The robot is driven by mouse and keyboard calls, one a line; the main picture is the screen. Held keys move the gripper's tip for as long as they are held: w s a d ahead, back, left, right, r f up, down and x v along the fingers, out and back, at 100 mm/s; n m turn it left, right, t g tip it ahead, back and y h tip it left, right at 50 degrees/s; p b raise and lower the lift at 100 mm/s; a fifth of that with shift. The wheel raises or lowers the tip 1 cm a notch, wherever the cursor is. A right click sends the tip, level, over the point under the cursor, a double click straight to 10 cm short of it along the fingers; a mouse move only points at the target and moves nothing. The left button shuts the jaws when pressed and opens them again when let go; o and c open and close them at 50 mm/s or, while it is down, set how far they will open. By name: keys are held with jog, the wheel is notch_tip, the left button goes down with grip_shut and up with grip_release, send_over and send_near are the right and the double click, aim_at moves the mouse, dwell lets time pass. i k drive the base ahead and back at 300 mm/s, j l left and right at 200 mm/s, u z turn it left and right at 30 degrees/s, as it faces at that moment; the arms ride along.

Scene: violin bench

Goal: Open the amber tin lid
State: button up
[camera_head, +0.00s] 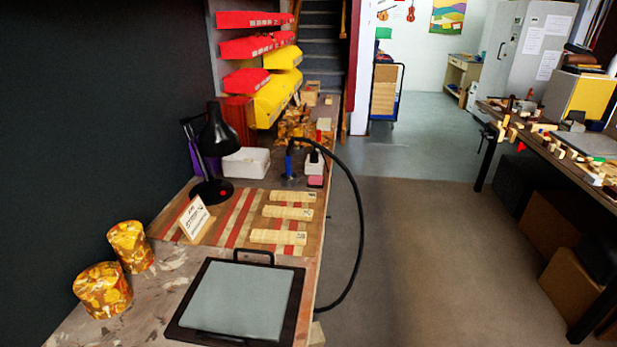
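Two round tins with an amber and yellow mottled pattern stand at the left end of the bench. The nearer tin (103,291) is at the lower left, and the farther tin (131,246) stands just behind it to the right. Both are upright, and their tops show the same pattern and look covered. I cannot tell from the picture which one the task calls the amber tin. My gripper is not in view, and nothing is seen touching either tin.
A black-framed tray (296,309) with a grey panel lies right of the tins. Behind are a small sign (195,218), wooden blocks (288,213), a black lamp (218,135) and a black hose (358,215). Open floor (430,250) lies right of the bench.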

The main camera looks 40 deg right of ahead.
aim_at(287, 121)
jog(key=i+l+z, duration=0.1)
jog(key=i+l, duration=1.3)
jog(key=i+l+z, duration=0.15)
jog(key=i+l, duration=0.55)
jog(key=i, duration=0.15)
jog(key=i+l, duration=0.55)
jog(key=i, duration=0.2)
jog(key=l+z, duration=0.05)
